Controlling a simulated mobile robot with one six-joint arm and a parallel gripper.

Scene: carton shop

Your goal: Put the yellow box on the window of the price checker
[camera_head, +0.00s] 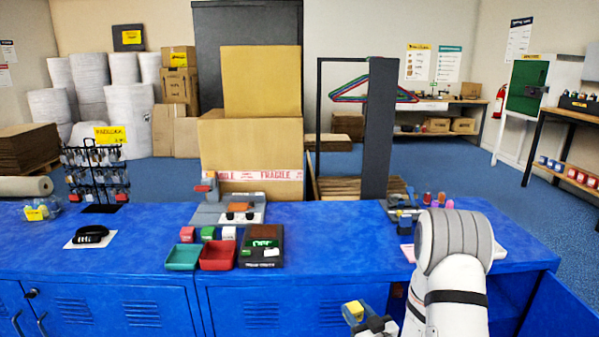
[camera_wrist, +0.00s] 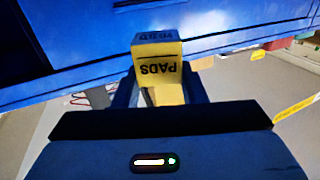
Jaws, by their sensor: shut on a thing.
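My gripper (camera_head: 368,322) is low in front of the blue counter, at the bottom of the head view. It is shut on a small yellow box (camera_head: 353,311).
Teal (camera_head: 183,257) and red (camera_head: 217,256) trays stand left of the black device. A grey machine (camera_head: 230,210) is behind it. A wire rack (camera_head: 95,175) stands at the left. The counter's middle (camera_head: 330,245) is clear. A blue door (camera_head: 545,305) stands open at the right.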

